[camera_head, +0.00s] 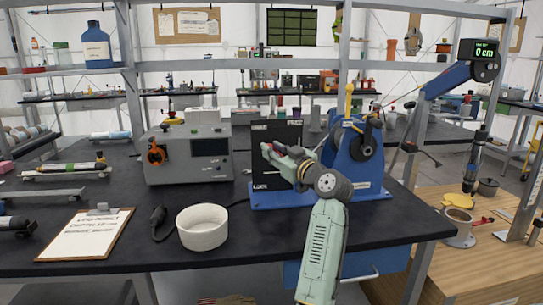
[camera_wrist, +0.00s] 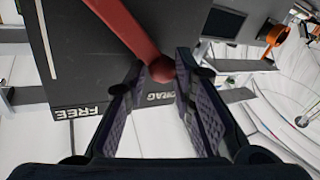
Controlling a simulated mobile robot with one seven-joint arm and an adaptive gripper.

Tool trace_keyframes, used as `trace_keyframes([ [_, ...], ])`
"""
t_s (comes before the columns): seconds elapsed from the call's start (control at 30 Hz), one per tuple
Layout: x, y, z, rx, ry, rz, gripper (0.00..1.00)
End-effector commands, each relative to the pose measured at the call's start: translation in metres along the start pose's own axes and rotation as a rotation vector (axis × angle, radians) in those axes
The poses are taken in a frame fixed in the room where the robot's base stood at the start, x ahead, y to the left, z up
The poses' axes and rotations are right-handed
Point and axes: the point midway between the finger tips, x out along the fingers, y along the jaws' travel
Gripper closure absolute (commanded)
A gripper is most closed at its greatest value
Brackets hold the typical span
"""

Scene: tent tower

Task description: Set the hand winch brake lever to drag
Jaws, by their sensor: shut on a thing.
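The hand winch (camera_head: 352,158) is blue and stands on the bench, with a black label panel (camera_head: 270,136) at its left side. The panel carries the words DRAG, FREE and LOCK. My gripper (camera_wrist: 168,78) is shut on the lever's knob end, a finger on each side. In the head view my gripper (camera_head: 268,150) is in front of the panel and hides the lever.
A grey instrument box (camera_head: 188,153) stands left of the winch. A white bowl (camera_head: 202,227) and a clipboard (camera_head: 86,234) lie nearer the bench's front. A wooden table (camera_head: 475,260) with small parts stands at right.

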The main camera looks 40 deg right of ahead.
Motion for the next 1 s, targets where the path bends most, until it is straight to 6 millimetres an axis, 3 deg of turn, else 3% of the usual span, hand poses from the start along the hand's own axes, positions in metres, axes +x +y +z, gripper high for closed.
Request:
trace_keyframes([
  [0.47, 0.0004, 0.0, 0.0004, 0.014, 0.002, -0.001, 1.0],
  [0.5, 0.0004, 0.0, 0.0004, 0.014, 0.002, -0.001, 0.74],
  [0.7, 0.0001, 0.0007, -0.0002, 0.012, 0.003, 0.001, 0.6],
  [1.0, -0.0011, 0.0013, -0.0009, 0.01, 0.004, 0.003, 0.6],
])
